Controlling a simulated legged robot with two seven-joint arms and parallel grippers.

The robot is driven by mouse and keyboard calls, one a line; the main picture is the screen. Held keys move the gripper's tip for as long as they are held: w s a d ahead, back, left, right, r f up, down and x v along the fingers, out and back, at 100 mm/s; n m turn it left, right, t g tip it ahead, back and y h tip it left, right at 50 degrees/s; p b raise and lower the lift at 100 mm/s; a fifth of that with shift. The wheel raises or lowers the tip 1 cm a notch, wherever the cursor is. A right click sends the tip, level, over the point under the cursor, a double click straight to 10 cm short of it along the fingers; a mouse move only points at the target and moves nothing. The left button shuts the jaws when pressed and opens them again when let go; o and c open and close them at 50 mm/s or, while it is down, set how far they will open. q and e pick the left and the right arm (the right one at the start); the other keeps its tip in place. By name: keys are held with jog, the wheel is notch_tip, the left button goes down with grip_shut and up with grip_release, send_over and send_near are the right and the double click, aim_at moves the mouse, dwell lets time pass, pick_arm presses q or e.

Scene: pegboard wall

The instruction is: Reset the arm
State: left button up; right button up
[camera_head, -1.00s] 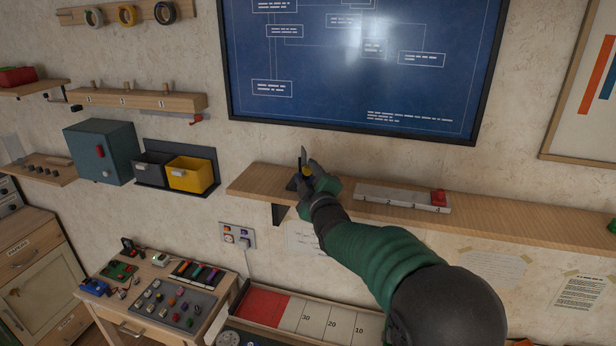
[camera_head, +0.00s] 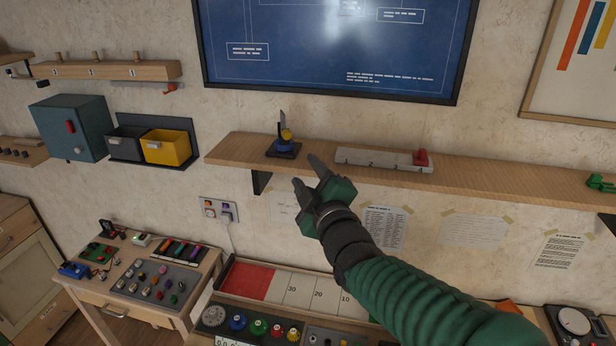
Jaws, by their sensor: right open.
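My right gripper (camera_head: 306,176) is open and empty, with its two dark fingers spread. The gripper appears apart from that device. My green right arm reaches in from the lower right. My left gripper does not show.
A grey numbered strip with a red block (camera_head: 385,160) lies on the shelf. Below is a board with red and white numbered fields (camera_head: 300,288). A small table with coloured parts (camera_head: 150,280) stands at left. Yellow and dark bins (camera_head: 167,148) hang on the wall.

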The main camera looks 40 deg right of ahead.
jog(key=shift+w+d, duration=0.1)
jog(key=shift+d, duration=0.05)
jog(key=s+a+f+m+g+y, duration=0.1)
jog(key=a+f+m+g+y, duration=0.2)
jog(key=f, duration=0.7)
jog(key=s+a+f+g+y, duration=0.1)
jog(key=a+f+g, duration=0.4)
jog(key=f, duration=0.6)
jog(key=s+a+f+m+g+y, duration=0.1)
jog(key=s+a+f+m+g, duration=0.1)
jog(key=s+f, duration=0.5)
jog(key=s+a+f+m+g, duration=0.2)
jog(key=s+a+f+g, duration=0.2)
jog(key=s+a+f, duration=0.1)
notch_tip(320, 180, down, 2)
jog(key=shift+s+a+f+m+y, duration=0.3)
jog(key=shift+s+a+y, duration=0.1)
jog(key=shift+s, duration=0.45)
jog(key=shift+o, duration=0.5)
jog(key=shift+w+r, duration=0.1)
